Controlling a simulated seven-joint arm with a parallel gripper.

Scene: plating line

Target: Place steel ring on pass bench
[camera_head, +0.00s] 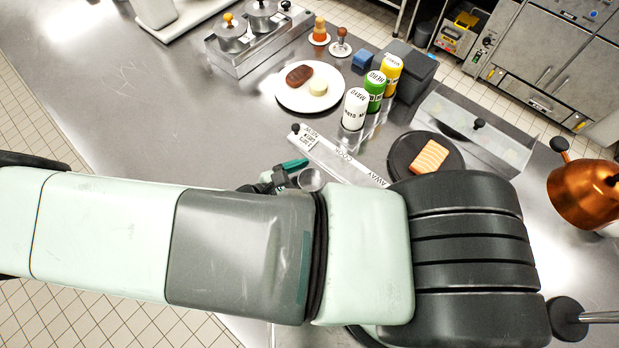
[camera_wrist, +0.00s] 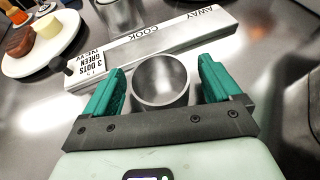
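The steel ring (camera_wrist: 160,80) is a short, open grey cylinder, and it also shows in the head view (camera_head: 311,180) beside my arm. My gripper (camera_wrist: 161,66) has its green fingers apart, one on each side of the ring. A narrow gap shows between the ring and each finger. In the head view, only one green finger shows clearly; my arm hides much of the gripper. The steel bench top (camera_head: 130,95) spreads under the objects. I cannot tell whether the ring touches it, or which part is called the pass bench.
A labelled steel rail (camera_head: 340,162) lies just beyond the ring. Behind it stand white (camera_head: 354,110), green (camera_head: 374,92) and yellow bottles (camera_head: 391,75). A white plate (camera_head: 335,100) holds food; a dark plate (camera_head: 400,160) holds an orange-striped piece. The bench's left side is clear.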

